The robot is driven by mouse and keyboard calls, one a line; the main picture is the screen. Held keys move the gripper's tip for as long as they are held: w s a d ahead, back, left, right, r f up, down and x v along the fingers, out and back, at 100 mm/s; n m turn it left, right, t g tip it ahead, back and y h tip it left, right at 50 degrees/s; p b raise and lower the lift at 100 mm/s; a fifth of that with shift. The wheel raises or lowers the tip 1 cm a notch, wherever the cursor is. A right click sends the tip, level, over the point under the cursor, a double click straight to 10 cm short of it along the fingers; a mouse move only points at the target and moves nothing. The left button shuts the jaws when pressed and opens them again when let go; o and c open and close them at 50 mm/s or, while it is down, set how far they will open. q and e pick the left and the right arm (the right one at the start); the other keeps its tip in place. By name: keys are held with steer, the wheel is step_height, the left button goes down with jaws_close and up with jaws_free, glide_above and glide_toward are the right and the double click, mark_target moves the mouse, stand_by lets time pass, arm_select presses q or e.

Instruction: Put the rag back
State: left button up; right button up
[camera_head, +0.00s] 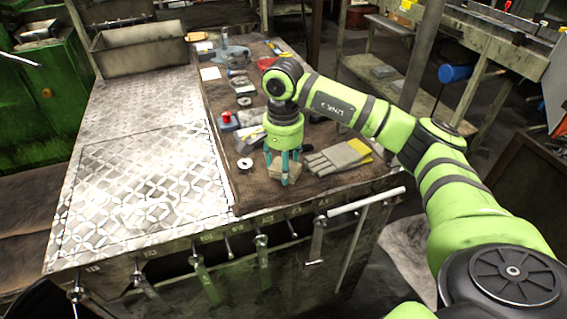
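A small crumpled beige cloth, which looks like the rag (276,173), is on the brown mat near the front edge of the workbench. My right gripper (284,168) points straight down over it, with its teal fingers around or against the cloth. The fingers hide part of the cloth, and I cannot tell whether they are closed on it or whether it touches the mat. My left gripper is not in view.
Grey work gloves with a yellow cuff (338,157) lie just right of my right gripper. A small white ring (245,163) lies to its left. Several tools clutter the mat behind. The diamond-plate top (140,175) is mostly clear, with a metal bin (140,52) at its back.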

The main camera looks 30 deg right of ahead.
steer(key=shift+f, duration=0.6)
steer(key=shift+f, duration=0.25)
steer(key=o, duration=1)
steer(key=shift+r, duration=0.1)
